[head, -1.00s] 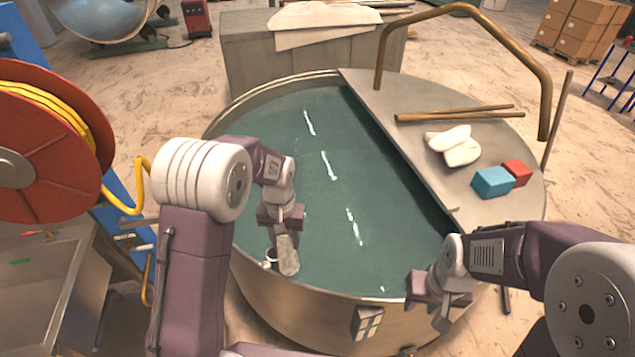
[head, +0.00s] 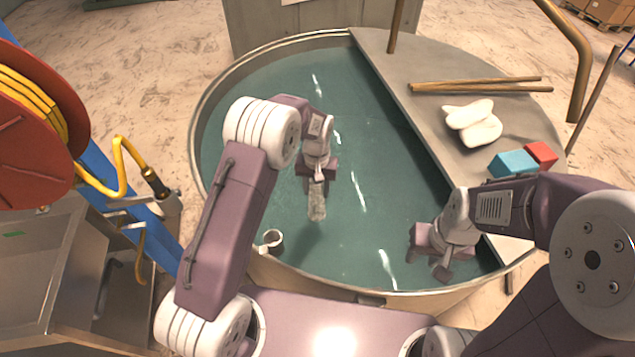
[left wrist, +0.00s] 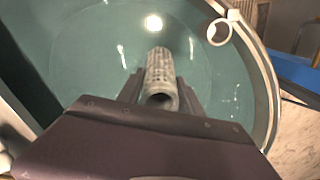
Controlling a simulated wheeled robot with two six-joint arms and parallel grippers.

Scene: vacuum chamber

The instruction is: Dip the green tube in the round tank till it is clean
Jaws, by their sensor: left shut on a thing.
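The round tank (head: 204,118) holds blue-green water. My left gripper (head: 317,180) is over the water in the left half of the tank, shut on the tube (head: 317,204), which points down from it. The tube looks grey and mottled, with little green showing. In the left wrist view the tube (left wrist: 160,75) sits between the fingers with its open near end facing the camera. I cannot tell whether its far end touches the water. My right gripper (head: 428,264) appears open and empty, above the tank's near right part.
A small ring holder (head: 272,240) is on the tank's near left rim. A flat deck (head: 420,120) covers the tank's right side, with rods (head: 480,86), white gloves (head: 474,122), a blue block (head: 512,163) and a red block (head: 541,154). A hose reel (head: 40,130) stands left.

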